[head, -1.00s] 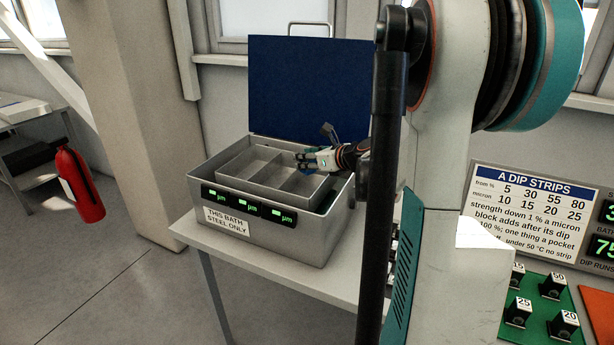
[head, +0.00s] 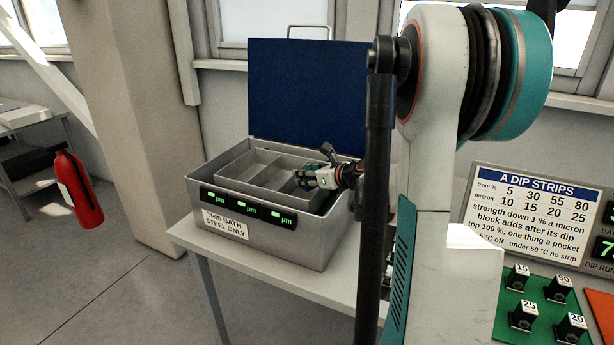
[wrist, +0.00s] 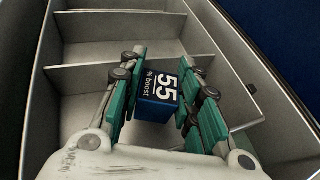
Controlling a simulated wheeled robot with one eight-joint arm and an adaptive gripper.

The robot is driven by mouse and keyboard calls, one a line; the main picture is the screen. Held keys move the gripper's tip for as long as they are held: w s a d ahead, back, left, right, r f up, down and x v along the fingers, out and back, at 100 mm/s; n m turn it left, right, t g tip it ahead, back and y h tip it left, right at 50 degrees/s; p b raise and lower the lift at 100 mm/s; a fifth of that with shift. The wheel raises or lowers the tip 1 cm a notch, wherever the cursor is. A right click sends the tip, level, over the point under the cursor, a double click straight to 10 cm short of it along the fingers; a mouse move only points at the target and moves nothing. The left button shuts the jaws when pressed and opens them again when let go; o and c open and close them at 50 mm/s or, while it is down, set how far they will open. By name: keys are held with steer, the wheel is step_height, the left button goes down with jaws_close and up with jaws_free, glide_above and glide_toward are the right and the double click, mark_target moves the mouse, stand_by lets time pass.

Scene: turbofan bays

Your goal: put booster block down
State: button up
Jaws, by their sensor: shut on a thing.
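The booster block (wrist: 158,96) is dark blue with a white label reading "55 % boost" in the wrist view. My gripper (wrist: 160,82) is shut on it, with a green-lined finger on each side. In the head view my gripper (head: 308,178) is over the right part of the open grey bath (head: 320,250); the block is hard to make out there. In the wrist view the block is over or inside a pocket of the bath's divided tray (wrist: 60,75). I cannot tell whether it touches the pocket floor.
The bath's blue lid (head: 300,90) stands open behind. A "THIS BATH STEEL ONLY" label (head: 225,224) and green displays are on its front. Thin divider walls (wrist: 130,60) separate the pockets. A green board (head: 520,325) with several numbered blocks is at right.

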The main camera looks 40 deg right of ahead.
steer(key=shift+s+a+f, duration=0.1)
steer(key=shift+a+f, duration=0.05)
steer(key=shift+f, duration=0.1)
steer(key=o, duration=1.1)
steer(key=shift+f, duration=0.1)
steer(key=shift+r+p, duration=0.45)
steer(key=shift+r, duration=0.1)
steer(key=p+v, duration=0.3)
steer(key=v, duration=0.9)
steer(key=shift+r, duration=0.2)
